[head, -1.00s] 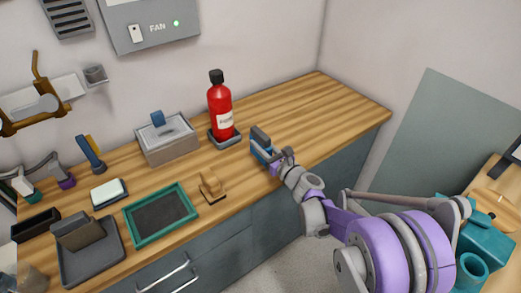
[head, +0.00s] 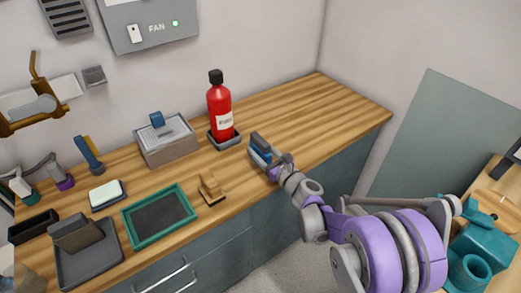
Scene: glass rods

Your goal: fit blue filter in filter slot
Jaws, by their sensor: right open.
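My right gripper (head: 260,150) is over the wooden counter, in front and to the right of the red bottle. Its jaws are open. Blue shows at the jaws, but I cannot tell whether it is part of the fingers or a separate piece. A small blue piece (head: 157,119) stands at the back of a pale grey box (head: 172,154) by the wall. I cannot tell whether it is the blue filter. I cannot make out a filter slot for certain. My left gripper is not in view.
The red bottle (head: 220,103) stands on a dark tray. A green-framed tray (head: 185,194), a small wooden piece (head: 210,190), a white-topped block (head: 106,195) and a grey tray (head: 112,256) fill the left counter. The counter (head: 320,105) is clear at the right.

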